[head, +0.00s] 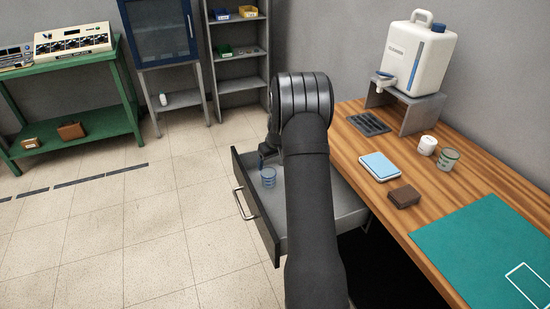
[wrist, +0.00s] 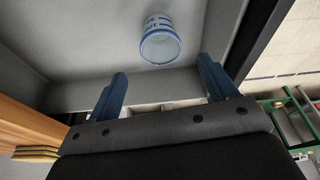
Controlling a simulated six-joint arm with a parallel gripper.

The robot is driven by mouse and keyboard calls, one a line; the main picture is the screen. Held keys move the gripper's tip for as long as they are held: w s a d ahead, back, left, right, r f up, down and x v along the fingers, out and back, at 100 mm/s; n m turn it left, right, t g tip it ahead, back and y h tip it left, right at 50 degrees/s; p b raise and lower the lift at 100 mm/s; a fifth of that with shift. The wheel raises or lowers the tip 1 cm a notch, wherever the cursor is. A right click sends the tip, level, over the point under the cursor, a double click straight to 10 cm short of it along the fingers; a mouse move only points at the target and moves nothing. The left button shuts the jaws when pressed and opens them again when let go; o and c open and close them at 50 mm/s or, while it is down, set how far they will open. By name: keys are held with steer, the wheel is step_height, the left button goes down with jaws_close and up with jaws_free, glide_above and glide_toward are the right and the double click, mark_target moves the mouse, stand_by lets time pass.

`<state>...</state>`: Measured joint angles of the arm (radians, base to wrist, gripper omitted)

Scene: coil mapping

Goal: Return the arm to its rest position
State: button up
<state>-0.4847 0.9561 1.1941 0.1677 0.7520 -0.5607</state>
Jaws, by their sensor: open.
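My gripper (wrist: 165,90) shows in the wrist view with its two blue fingers apart and nothing between them. In the head view my dark arm reaches over an open drawer (head: 253,217), and the gripper is mostly hidden behind the arm. A clear cup with blue bands (head: 268,178) stands in the drawer, just beyond the fingertips and apart from them. The cup also shows in the wrist view (wrist: 160,42).
A wooden bench (head: 465,185) at right holds a white jug (head: 418,58) on a grey stand, a blue-topped box (head: 380,166), a brown block (head: 403,196), two small containers and a green mat (head: 470,250). A green table (head: 75,65) stands at far left. The floor between is clear.

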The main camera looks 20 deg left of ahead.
mark_target(268, 173)
steer(key=x, duration=1.2)
steer(key=shift+s+d, duration=0.1)
steer(key=shift+r, duration=1.3)
